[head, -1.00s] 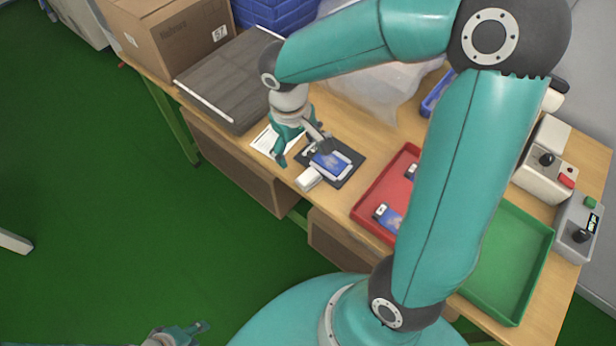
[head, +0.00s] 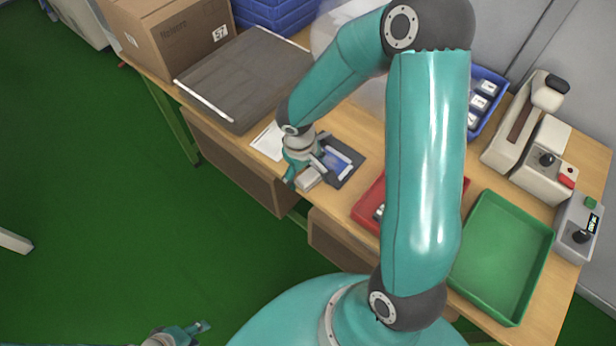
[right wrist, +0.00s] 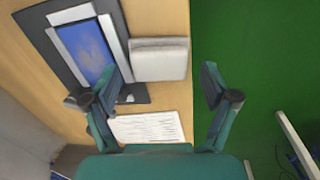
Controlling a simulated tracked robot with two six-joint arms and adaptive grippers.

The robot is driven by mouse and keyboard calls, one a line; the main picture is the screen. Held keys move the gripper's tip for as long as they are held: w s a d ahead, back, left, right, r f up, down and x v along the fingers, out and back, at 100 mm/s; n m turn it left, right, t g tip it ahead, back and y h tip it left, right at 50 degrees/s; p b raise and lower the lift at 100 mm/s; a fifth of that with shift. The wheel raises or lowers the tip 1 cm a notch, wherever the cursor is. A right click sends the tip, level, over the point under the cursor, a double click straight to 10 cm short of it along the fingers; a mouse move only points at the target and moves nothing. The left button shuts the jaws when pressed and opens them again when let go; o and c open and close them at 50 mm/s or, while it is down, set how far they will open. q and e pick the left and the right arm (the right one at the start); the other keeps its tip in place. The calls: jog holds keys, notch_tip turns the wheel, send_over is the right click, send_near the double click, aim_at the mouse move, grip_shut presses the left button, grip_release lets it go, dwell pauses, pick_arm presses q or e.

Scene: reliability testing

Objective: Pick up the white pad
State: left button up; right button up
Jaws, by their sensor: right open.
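The white pad (head: 309,180) lies at the front edge of the wooden table, beside a dark mat (head: 352,173). In the right wrist view the pad (right wrist: 158,58) is a pale rounded block, ahead of the fingers and between their lines. My right gripper (head: 303,175) is open over the table at the pad, partly covering it in the head view. In the right wrist view its fingers (right wrist: 160,82) stand wide apart with nothing between the tips. My left gripper (head: 190,332) hangs low at the bottom edge, far from the pad; its jaws are too small to judge.
A blue-screened device (head: 337,162) in a white holder lies on the mat, close to one finger. A printed sheet (head: 267,141) lies beside it. A red tray (head: 367,204), partly hidden by my arm, and a green tray (head: 500,260) stand to the right.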

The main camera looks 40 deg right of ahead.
aim_at(305, 174)
jog(key=c, duration=1.2)
jog(key=shift+c, duration=0.2)
jog(key=shift+r, duration=0.1)
notch_tip(305, 174, up, 20)
jog(key=p, duration=0.1)
